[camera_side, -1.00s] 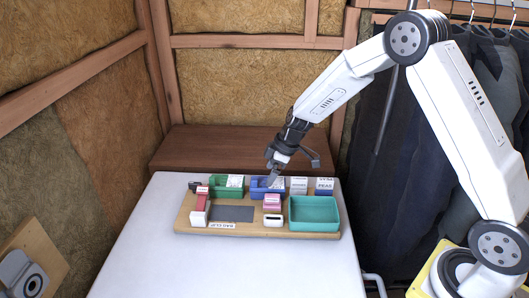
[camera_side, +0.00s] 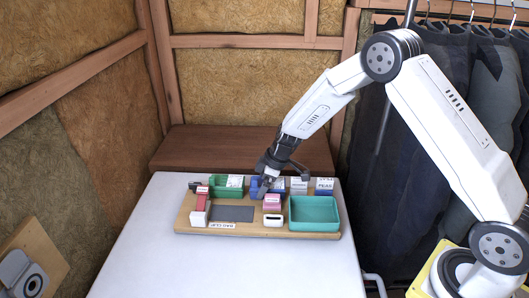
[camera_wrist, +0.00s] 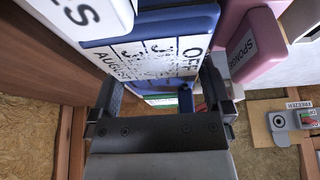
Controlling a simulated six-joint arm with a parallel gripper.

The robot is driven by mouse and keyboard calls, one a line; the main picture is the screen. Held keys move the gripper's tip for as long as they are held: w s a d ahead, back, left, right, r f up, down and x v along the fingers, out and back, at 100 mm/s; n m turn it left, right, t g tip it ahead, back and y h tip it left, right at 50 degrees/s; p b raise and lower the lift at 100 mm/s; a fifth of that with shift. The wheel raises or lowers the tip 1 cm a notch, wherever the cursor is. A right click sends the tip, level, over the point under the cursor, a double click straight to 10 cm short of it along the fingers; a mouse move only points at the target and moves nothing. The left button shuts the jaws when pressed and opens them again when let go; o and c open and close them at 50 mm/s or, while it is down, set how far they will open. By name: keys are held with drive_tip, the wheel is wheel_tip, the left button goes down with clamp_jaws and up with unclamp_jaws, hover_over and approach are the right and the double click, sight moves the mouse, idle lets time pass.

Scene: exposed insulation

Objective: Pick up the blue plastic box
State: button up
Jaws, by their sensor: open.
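The blue plastic box (camera_side: 279,187) stands in the back row of a wooden board, partly hidden by my gripper (camera_side: 266,182) in the side view. In the wrist view, the blue box (camera_wrist: 165,25) shows a white label with black writing. My gripper (camera_wrist: 160,88) is open there, its two fingers spread at the left and right of the labelled part. I cannot tell whether either finger touches the box.
The wooden board (camera_side: 183,222) lies on a white table (camera_side: 140,250). A green box (camera_side: 222,192), a pink box (camera_side: 272,203) labelled "SPONGE", small white boxes and a teal tray (camera_side: 314,226) crowd close around. The table's front is clear.

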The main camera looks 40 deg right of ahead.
sight(262, 182)
idle(0.3)
drive_tip(key=c, duration=1.2)
drive_tip(key=shift+r, duration=0.2)
drive_tip(key=shift+c, duration=0.2)
drive_tip(key=shift+r, duration=4.9)
drive_tip(key=a+f, duration=0.2)
drive_tip(key=a, duration=1)
